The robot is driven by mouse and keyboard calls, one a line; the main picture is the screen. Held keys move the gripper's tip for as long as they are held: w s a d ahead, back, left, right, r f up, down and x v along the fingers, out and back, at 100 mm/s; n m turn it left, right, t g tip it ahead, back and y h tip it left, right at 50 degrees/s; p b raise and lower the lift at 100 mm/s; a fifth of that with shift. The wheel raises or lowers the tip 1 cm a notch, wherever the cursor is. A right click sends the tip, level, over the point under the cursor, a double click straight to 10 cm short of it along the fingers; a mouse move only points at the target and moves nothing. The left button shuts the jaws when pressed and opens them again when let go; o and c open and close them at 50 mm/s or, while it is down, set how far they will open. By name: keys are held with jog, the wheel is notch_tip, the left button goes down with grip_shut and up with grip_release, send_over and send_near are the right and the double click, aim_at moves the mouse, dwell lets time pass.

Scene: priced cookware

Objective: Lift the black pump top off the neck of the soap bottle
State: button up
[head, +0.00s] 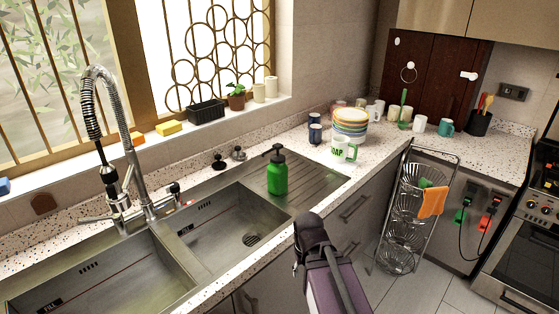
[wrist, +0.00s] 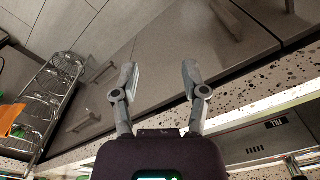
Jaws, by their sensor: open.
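The soap bottle (head: 278,180) is green and stands upright on the ribbed drainboard, right of the sink bowls in the head view. Its black pump top (head: 273,151) sits on the neck, with the spout pointing left. In the wrist view my gripper (wrist: 160,72) is open, its two fingers apart with nothing between them. It points at the grey cabinet fronts below the counter. My arm rises in front of the counter, below and right of the bottle in the head view, apart from it. I cannot make out the bottle in the wrist view.
A tall spring faucet (head: 140,165) stands behind the sink. A wire basket rack (head: 402,240) stands right of my arm. The drainboard around the bottle is clear.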

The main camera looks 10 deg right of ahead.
jog(key=o, duration=0.4)
jog(key=shift+w, duration=0.1)
jog(key=shift+o, duration=1)
jog(key=shift+w+a, duration=0.1)
jog(key=shift+w, duration=0.2)
jog(key=w+r+n+t+y+p, duration=0.1)
jog(key=w+r, duration=0.1)
jog(key=w, duration=0.3)
jog(key=w+a+r+n+t+y+p, duration=0.1)
jog(key=w+r+t+y, duration=0.1)
jog(key=w, duration=0.4)
jog(key=w+r+n+t+y+p, duration=0.1)
jog(key=w+r+t, duration=0.1)
jog(key=w, duration=0.3)
jog(key=shift+w+a+r+n, duration=0.25)
jog(key=shift+w+a+n, duration=0.1)
jog(key=shift+n, duration=0.05)
jog(key=w+d+r+t+y+p, duration=0.1)
jog(key=w+d+r+t, duration=0.2)
jog(key=w+r, duration=0.2)
jog(key=w+d+r+n+t+y+p, duration=0.1)
jog(key=w+d+r+t, duration=0.3)
jog(key=w, duration=0.7)
notch_tip(320, 180, up, 2)
jog(key=shift+r+p, duration=0.1)
jog(key=shift+p, duration=0.5)
jog(key=shift+w, duration=0.15)
